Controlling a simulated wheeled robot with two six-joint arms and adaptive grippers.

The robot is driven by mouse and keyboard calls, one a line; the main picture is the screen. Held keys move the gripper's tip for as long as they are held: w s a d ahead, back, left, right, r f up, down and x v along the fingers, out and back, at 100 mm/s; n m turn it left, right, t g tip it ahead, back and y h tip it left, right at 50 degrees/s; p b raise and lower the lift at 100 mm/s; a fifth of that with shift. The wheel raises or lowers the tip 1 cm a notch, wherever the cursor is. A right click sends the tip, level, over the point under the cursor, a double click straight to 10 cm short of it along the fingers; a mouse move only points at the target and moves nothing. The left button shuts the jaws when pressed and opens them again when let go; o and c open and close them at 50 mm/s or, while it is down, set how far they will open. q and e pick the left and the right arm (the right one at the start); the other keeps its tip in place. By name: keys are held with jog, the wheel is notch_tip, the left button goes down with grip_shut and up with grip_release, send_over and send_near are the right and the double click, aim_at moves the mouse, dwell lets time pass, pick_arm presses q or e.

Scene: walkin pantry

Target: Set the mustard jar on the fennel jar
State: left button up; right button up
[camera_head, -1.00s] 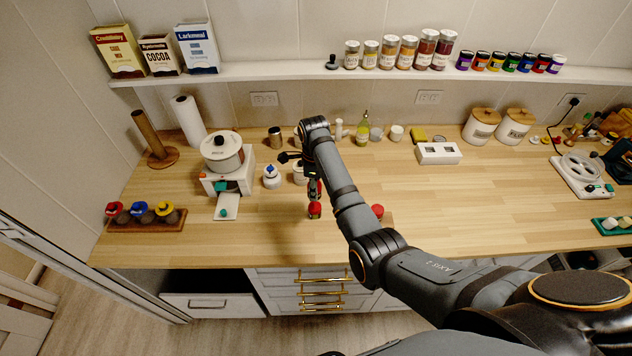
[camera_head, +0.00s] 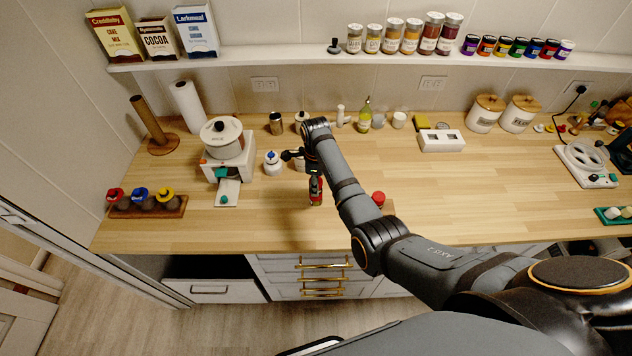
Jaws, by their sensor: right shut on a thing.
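My right gripper (camera_head: 315,188) points down over the middle front of the wooden counter and is shut on a small red object (camera_head: 316,202). The fingers and arm hide most of it, so I cannot tell whether it is touching the counter. A red-lidded jar (camera_head: 378,199) stands just to the right, partly behind my right arm. Several labelled jars (camera_head: 395,36) stand on the wall shelf, but their labels are too small to read. I cannot tell which jar is mustard or fennel. My left gripper is not in view.
A wooden holder (camera_head: 178,209) with red-, blue- and yellow-lidded jars sits at the front left. A white appliance with a pot (camera_head: 224,140) and a small white jar (camera_head: 272,163) stand left of my gripper.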

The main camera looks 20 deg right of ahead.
jog(key=shift+f, duration=0.45)
dwell(0.5)
jog(key=o, duration=1.1)
jog(key=shift+c, duration=0.2)
jog(key=shift+r, duration=0.15)
notch_tip(320, 180, up, 12)
jog(key=shift+f, duration=0.15)
